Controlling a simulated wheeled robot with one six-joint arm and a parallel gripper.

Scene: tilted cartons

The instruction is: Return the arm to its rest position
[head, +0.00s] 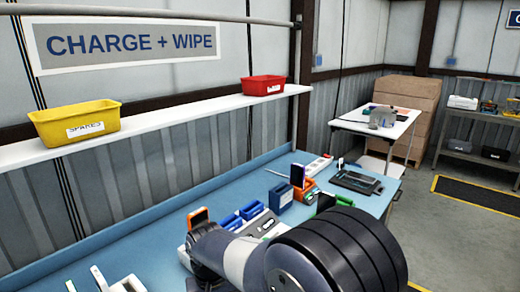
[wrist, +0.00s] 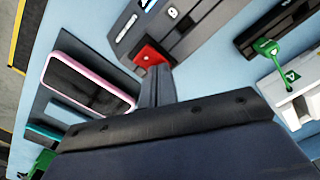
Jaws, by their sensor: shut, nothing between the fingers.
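My arm (head: 330,252) reaches over the blue workbench (head: 155,240) in the head view, its thick dark link in the foreground. My gripper itself cannot be made out clearly there. In the wrist view my gripper (wrist: 155,84) is shut and empty, its narrow fingers together. The fingertips are close to a small red block (wrist: 150,54) by a grey panel; I cannot tell whether they touch it. A pink-edged phone (wrist: 90,84) lies on a dark pad to the left of the fingers.
A green key-like piece (wrist: 266,48) and a white block (wrist: 292,92) lie right of my gripper. Blue holders (head: 242,216), an orange stand (head: 302,188) and a dark tablet-like device (head: 357,182) occupy the bench. A shelf (head: 180,118) above bears yellow (head: 76,121) and red (head: 264,86) bins.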

